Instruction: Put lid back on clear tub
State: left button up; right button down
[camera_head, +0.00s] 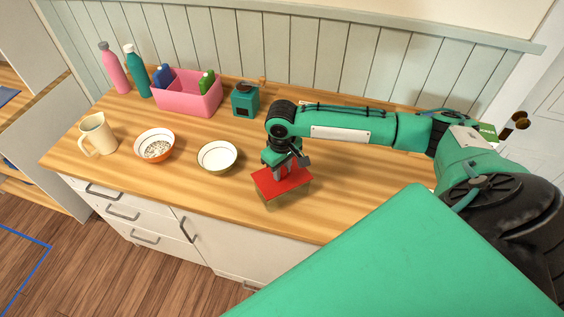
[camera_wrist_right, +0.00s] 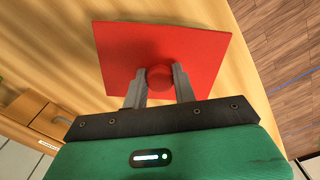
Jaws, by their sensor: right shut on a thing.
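A flat red lid (camera_head: 285,184) with a round knob is in my right gripper (camera_head: 283,170), above the front part of the wooden counter. The right wrist view shows the two fingers (camera_wrist_right: 158,84) closed on either side of the knob, with the red lid (camera_wrist_right: 120,50) lying flat beyond them. A see-through shape that looks like the clear tub (camera_head: 289,200) shows just under the lid's front edge. The lid hides most of it, so I cannot tell whether the lid touches its rim. My left gripper is in neither view.
Behind are a teal grinder (camera_head: 246,112), a pink bin (camera_head: 190,110) and two bottles. A brown wooden box (camera_wrist_right: 35,112) shows in the wrist view.

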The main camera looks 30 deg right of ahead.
jog(key=shift+f, duration=0.65)
jog(key=c, duration=0.6)
grip_release()
jog(key=shift+o, duration=0.2)
jog(key=shift+r, duration=0.1)
notch_tip(320, 180, up, 6)
jog(key=p, duration=0.7)
jog(key=shift+p, duration=0.35)
